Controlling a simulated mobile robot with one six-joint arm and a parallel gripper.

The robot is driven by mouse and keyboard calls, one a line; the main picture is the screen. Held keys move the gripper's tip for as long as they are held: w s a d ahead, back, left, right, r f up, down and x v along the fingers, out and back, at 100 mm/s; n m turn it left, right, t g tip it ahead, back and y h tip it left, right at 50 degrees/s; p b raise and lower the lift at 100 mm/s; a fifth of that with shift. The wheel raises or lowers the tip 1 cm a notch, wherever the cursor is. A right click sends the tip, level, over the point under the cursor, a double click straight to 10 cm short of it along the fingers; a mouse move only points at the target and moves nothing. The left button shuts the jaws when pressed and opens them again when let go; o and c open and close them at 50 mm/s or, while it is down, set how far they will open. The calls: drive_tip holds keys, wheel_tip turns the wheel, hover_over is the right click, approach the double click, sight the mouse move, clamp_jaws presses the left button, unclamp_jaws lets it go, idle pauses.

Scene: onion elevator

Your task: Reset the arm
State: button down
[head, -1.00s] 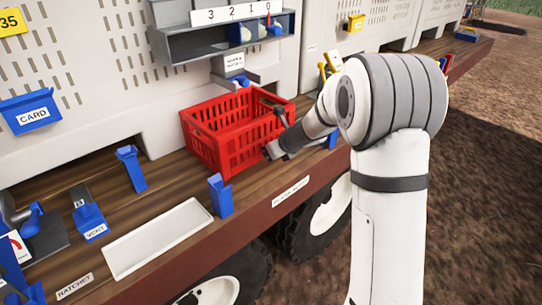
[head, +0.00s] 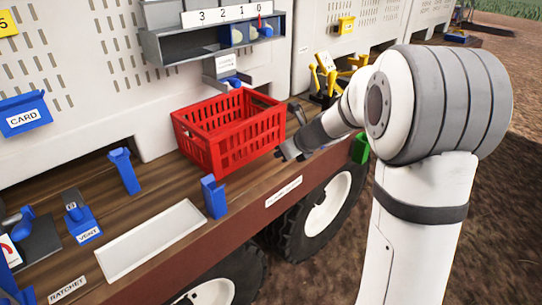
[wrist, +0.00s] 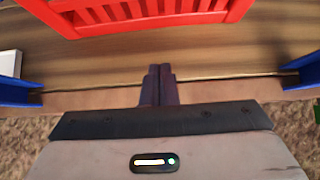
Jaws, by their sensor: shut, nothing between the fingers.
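My gripper (head: 288,152) is at the right of the red crate (head: 232,150) in the head view, apart from it, over the front part of the wooden deck. In the wrist view its two dark fingers (wrist: 158,72) are together with nothing between them. The red crate also shows at the top of the wrist view (wrist: 160,22), beyond the fingertips. My arm comes in from the right of the head view, bent at a large grey-banded joint.
A white tray (head: 112,262) lies on the deck (head: 160,190) at the left. Blue posts (head: 215,197) stand near it. A grey shelf (head: 165,50) with numbers above is mounted behind the crate. Yellow-handled parts (head: 325,68) and a green block (head: 361,149) are at the right.

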drive_tip(key=s+d+r+n+g+h, duration=0.1)
drive_tip(key=s+d+n+h, duration=0.1)
drive_tip(key=s+n, duration=0.7)
drive_tip(key=s+d+r+n+g+h, duration=0.1)
drive_tip(key=s+n, duration=0.8)
drive_tip(key=s, duration=0.3)
drive_tip(key=s+d+r+n+g+h, duration=0.1)
drive_tip(key=s+d+n+h, duration=0.1)
drive_tip(key=s+n, duration=0.8)
drive_tip(key=shift+s+d+r+g+h, duration=0.25)
drive_tip(key=shift+s+d+g+h, duration=0.05)
drive_tip(key=shift+s+g, duration=0.1)
drive_tip(key=shift+w, duration=0.1)
